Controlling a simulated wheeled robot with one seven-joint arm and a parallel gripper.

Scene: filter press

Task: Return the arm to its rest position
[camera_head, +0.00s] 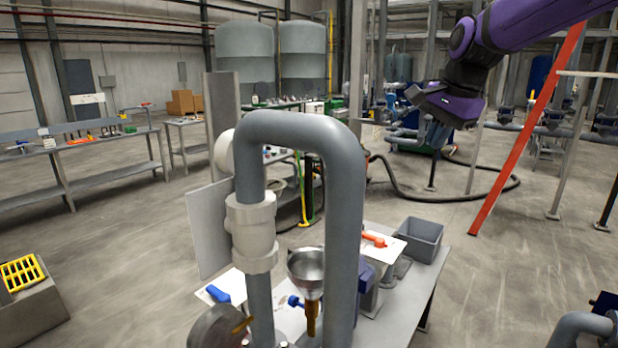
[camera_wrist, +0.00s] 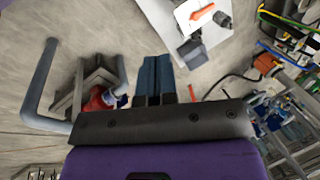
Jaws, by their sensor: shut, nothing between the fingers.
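My purple and black arm (camera_head: 505,30) reaches into the head view from the top right. My gripper (camera_head: 438,137) hangs from its end, pointing down, in the air to the right of the grey bent pipe. In the wrist view the two blue fingers of my gripper (camera_wrist: 154,74) lie side by side, shut, with nothing seen between them.
A thick grey pipe (camera_head: 345,200) arches up in front. Behind it, a bench holds a grey bin (camera_head: 420,238) and a funnel (camera_head: 306,270). A red slanted post (camera_head: 525,130) stands to the right. Open floor (camera_head: 500,260) lies at the lower right.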

